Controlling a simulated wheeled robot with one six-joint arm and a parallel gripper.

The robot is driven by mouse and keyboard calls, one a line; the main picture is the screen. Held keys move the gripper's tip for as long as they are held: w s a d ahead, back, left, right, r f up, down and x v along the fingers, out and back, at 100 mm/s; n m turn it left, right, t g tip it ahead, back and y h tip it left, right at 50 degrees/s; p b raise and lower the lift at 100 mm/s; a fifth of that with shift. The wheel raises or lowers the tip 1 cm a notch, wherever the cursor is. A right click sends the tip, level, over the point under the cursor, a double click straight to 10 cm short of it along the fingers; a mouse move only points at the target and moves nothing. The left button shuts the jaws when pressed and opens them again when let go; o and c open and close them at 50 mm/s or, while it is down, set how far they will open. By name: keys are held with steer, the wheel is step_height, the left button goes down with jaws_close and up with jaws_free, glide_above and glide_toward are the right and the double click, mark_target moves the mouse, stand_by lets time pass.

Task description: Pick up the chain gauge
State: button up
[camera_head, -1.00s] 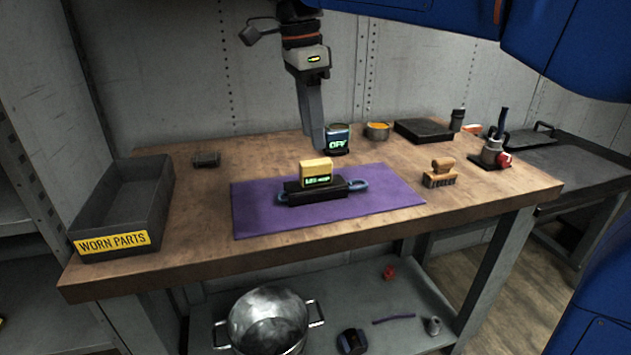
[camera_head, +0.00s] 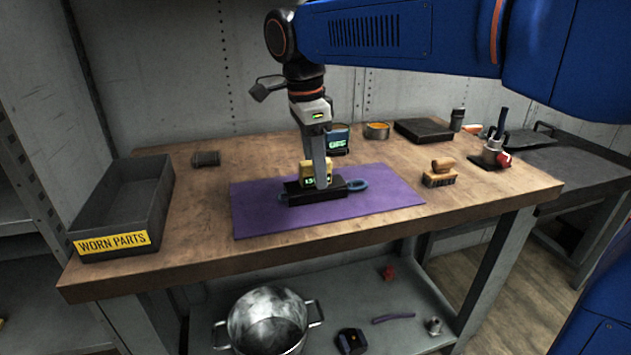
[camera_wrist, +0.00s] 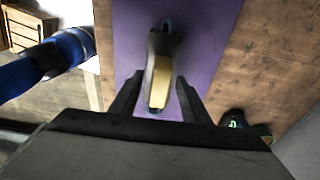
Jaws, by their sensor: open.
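The chain gauge (camera_head: 308,174) is a yellow block with a small lit display and a dark body, on the purple mat (camera_head: 262,219). Blue rings show at its ends; in the head view the right one is clear of my arm. My gripper (camera_head: 323,185) points down over the gauge and partly hides its display. In the wrist view, my gripper (camera_wrist: 157,97) is open, with one finger to each side of the yellow part of the gauge (camera_wrist: 160,82). I cannot tell whether the fingers touch it.
A grey bin (camera_head: 150,192) labelled WORN PARTS stands at the left of the workbench (camera_head: 195,240). A device with a lit display (camera_head: 337,139) stands behind the mat. A brush (camera_head: 440,175) lies to the right. A metal pot (camera_head: 268,318) stands on the lower shelf.

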jaws_close()
